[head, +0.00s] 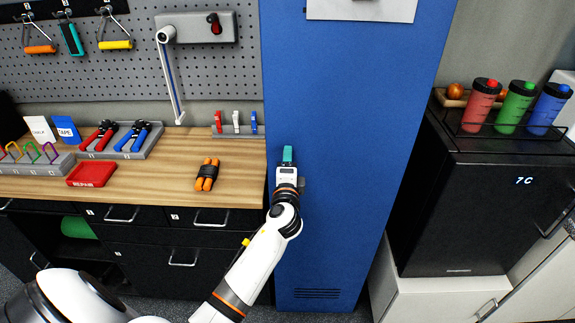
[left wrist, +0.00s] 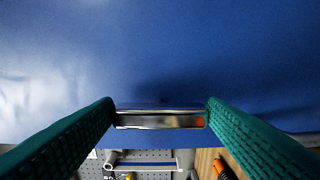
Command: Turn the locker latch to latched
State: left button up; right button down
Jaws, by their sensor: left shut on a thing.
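The tall blue locker (head: 345,120) stands in the middle of the head view. My left gripper (head: 288,155) is at the left side of its door, with teal fingertips pointing up in the picture. In the left wrist view my left gripper (left wrist: 161,116) is shut on the latch (left wrist: 160,119), a shiny metal bar spanning between the two teal fingers. A small orange-red patch shows at the bar's right end. In the head view the gripper hides the latch, and I cannot tell its turned position. My right gripper is not in view.
A wooden workbench (head: 140,185) stands left of the locker, with a red repair tray (head: 92,173) and orange-handled grips (head: 207,174) on it. A black fridge (head: 470,210) with a bottle rack on top stands right. The locker door's lower front is clear.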

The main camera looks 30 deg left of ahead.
pick_arm(q)
jog(key=shift+a+r, duration=0.1)
jog(key=shift+r, duration=0.1)
jog(key=o, duration=0.8)
jog(key=shift+o, duration=0.9)
jog(key=shift+w+f, duration=0.1)
jog(key=shift+f, duration=0.1)
jog(key=b+v, duration=0.3)
jog(key=v, duration=0.9)
